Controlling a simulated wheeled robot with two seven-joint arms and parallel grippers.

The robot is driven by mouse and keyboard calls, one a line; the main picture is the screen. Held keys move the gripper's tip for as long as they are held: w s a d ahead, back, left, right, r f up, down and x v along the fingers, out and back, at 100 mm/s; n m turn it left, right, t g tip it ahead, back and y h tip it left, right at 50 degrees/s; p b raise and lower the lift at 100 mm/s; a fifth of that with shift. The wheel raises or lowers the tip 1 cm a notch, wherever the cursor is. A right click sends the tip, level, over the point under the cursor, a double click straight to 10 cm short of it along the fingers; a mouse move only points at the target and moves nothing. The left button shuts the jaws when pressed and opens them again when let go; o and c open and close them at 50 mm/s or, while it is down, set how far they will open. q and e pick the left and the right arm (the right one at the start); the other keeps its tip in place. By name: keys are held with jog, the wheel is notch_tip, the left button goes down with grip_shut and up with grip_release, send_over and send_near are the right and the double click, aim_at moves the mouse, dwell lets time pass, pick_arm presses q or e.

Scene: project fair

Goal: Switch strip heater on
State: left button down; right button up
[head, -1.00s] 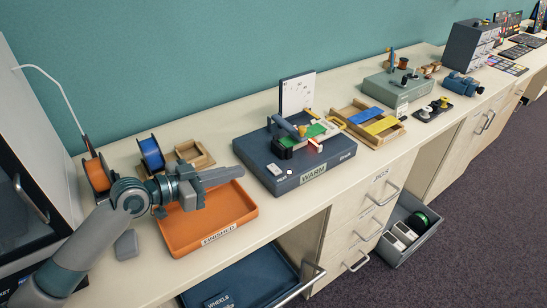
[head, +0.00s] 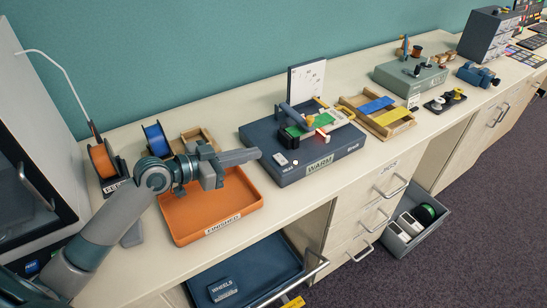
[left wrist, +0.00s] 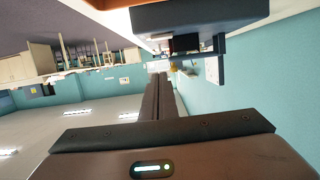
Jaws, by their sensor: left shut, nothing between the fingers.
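The strip heater is a dark blue box marked WARM (head: 262,135) on the bench. A small white switch (head: 281,160) sits on its top near the front left corner. A green strip and a hinged frame lie on top of it. My left gripper (head: 258,154) is shut and empty, above the finished tray, its tips in front of the heater's left end and close to the switch in the picture. I cannot tell whether they touch. My right gripper is not in view.
An orange tray marked FINISHED (head: 178,228) lies under my left gripper. Orange (head: 101,160) and blue (head: 157,140) spools stand behind it. A wooden tray (head: 400,127) with blue and yellow strips is right of the heater. A blue drawer (head: 205,278) is open below.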

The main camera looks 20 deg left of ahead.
pick_arm(q)
jog(key=p, duration=0.3)
send_over(274, 168)
jog(key=f, duration=0.1)
notch_tip(274, 168, down, 3)
jog(key=shift+w+r, duration=0.1)
jog(key=shift+w, duration=0.05)
jog(key=shift+a+f+p, duration=0.1)
jog(key=shift+f+p, duration=0.3)
jog(key=shift+f, duration=0.65)
jog(key=shift+f+b, duration=0.4)
jog(key=shift+b, duration=0.25)
jog(key=shift+r, duration=0.15)
jog(key=shift+r+p, duration=0.1)
jog(key=shift+p, duration=0.2)
